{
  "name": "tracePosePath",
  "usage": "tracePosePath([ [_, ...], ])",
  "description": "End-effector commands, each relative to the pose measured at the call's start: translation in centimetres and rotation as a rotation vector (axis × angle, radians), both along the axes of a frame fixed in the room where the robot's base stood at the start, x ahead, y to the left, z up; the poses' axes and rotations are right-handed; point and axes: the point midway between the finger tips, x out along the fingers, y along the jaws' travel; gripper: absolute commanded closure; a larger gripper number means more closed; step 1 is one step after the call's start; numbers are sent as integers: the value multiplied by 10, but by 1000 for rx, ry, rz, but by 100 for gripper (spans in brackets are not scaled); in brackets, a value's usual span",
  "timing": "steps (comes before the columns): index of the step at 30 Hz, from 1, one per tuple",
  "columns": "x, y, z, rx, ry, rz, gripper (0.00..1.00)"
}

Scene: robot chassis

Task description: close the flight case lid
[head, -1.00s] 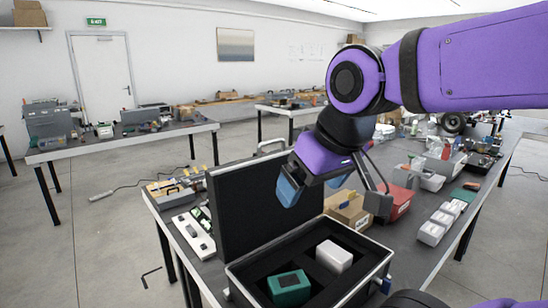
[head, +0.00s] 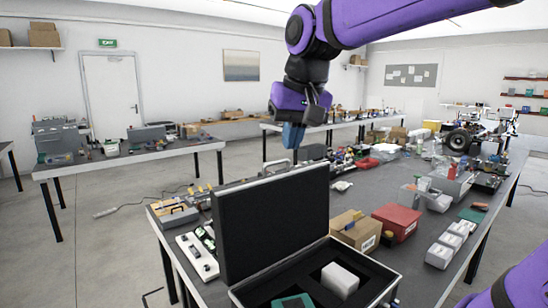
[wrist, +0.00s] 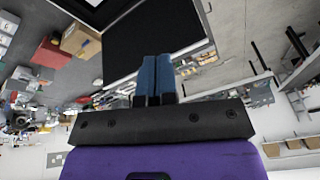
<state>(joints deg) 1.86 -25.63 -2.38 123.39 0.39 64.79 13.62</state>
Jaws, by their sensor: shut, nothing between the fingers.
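The flight case stands open on the table, with its dark lid (head: 272,218) upright at the back left and its silver-edged base (head: 388,283) in front. A white box (head: 340,279) and a green block (head: 294,301) lie in the foam inside. My gripper (head: 293,137) has blue fingers and is shut and empty. In the head view it is above the lid's top edge, apart from it, pointing down. In the wrist view the blue fingers (wrist: 154,80) are together, with the dark lid (wrist: 158,36) beyond them.
A cardboard box (head: 355,231) and a red bin (head: 397,221) stand right of the case. A power strip (head: 196,256) and a toolbox (head: 178,215) are at its left. White boxes (head: 450,243) line the table's right side.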

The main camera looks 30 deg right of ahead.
Motion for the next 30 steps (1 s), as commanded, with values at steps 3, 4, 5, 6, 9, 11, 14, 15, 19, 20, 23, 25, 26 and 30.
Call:
tracePosePath([
  [3,40,-13,20,27,52,-97,100],
  [4,49,-16,25,34,66,-123,100],
  [5,59,-19,29,39,78,-147,100],
  [6,71,-24,34,46,95,-180,100],
  [9,102,-36,44,61,138,-265,100],
  [11,121,-44,49,68,162,-316,100],
  [14,151,-56,54,76,203,-399,100],
  [15,164,-61,56,79,219,-433,100],
  [19,202,-78,56,83,272,-545,100],
  [20,211,-82,56,83,284,-570,100],
  [23,239,-95,53,80,323,-653,100],
  [25,258,-104,49,75,347,-714,100],
  [26,266,-108,46,73,360,-738,100],
  [30,301,-124,33,57,410,-854,100],
])
